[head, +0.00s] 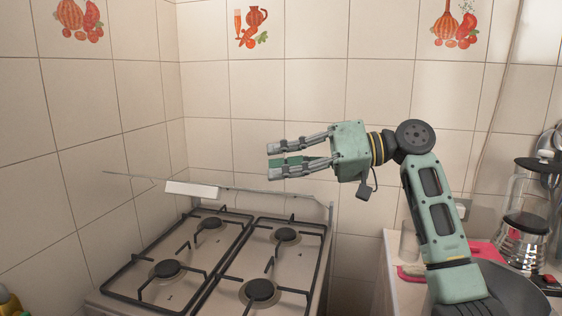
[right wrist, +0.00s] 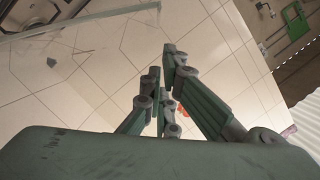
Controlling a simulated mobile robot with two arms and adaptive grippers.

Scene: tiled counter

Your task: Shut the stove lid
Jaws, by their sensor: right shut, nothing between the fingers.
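The stove (head: 212,268) stands at lower centre in the head view, with its burners and black grates uncovered. The stove lid (head: 262,193) shows there as a thin, nearly edge-on line above the back of the stove, with a pale block on it; its exact tilt is hard to tell. In the right wrist view, a clear panel that looks like the lid (right wrist: 82,27) crosses the upper left. My right gripper (head: 269,162) is shut and empty, pointing left above the stove's back right, apart from the lid in the picture. My left gripper is out of view.
Tiled walls close off the back and left. The space above the front burners is clear.

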